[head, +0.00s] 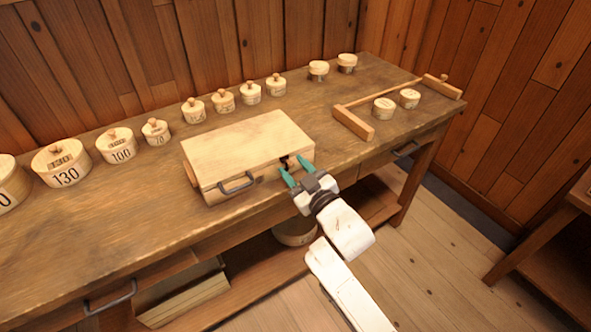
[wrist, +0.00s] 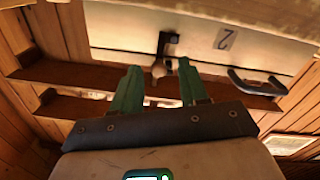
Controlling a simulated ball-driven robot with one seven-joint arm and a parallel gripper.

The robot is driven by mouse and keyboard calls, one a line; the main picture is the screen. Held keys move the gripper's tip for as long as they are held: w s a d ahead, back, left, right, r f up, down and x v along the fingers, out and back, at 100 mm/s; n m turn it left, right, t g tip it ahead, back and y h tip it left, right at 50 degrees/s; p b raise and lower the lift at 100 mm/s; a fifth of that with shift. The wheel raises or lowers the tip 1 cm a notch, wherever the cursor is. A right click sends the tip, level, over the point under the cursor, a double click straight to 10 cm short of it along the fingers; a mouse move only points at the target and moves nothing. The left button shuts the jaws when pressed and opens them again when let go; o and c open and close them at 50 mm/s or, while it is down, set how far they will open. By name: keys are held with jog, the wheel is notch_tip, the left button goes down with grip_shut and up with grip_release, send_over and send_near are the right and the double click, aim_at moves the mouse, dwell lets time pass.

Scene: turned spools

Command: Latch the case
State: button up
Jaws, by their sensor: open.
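The case (head: 248,142) is a pale wooden box on the workbench with its lid down. Its front carries a dark handle (head: 238,184) and, to the right, a small dark latch (head: 285,163). In the wrist view the latch (wrist: 167,42) shows on the pale case front, with a light knob-like piece below it. The handle (wrist: 255,83) is off to the right there. My gripper (head: 295,168) is open, its green fingers pointing at the latch area from the front. In the wrist view my gripper (wrist: 158,67) has the latch just beyond and between its fingertips. Contact cannot be told.
Several lidded round boxes (head: 62,163) with numbers line the back of the workbench (head: 110,225). A wooden rail with end blocks (head: 353,123) and two small round boxes (head: 384,107) lie to the right. A drawer handle (head: 406,149) is on the bench front.

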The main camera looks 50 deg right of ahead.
jog(key=shift+s, duration=0.15)
jog(key=shift+s+a+f, duration=0.1)
jog(key=shift+s, duration=0.25)
jog(key=b+v, duration=0.2)
jog(key=v, duration=0.8)
jog(key=shift+w, duration=0.15)
jog(key=s+a+f+m+g+y+p, duration=0.1)
jog(key=s+f+g, duration=0.25)
jog(key=f, duration=0.25)
jog(key=s+a+f+m+g+y, duration=0.1)
jog(key=s+a+f+g, duration=0.1)
jog(key=f+g, duration=0.35)
jog(key=s+a+f+g+y, duration=0.1)
jog(key=s+a+f+g, duration=0.1)
jog(key=s, duration=0.3)
jog(key=s+a+f+n+g+y, duration=0.1)
jog(key=s+a+f+g+y, duration=0.1)
jog(key=s+a+g, duration=0.2)
jog(key=shift+s+a+f+g+p, duration=0.25)
jog(key=shift+s+g+p, duration=0.25)
jog(key=shift+s, duration=0.4)
dwell(1.3)
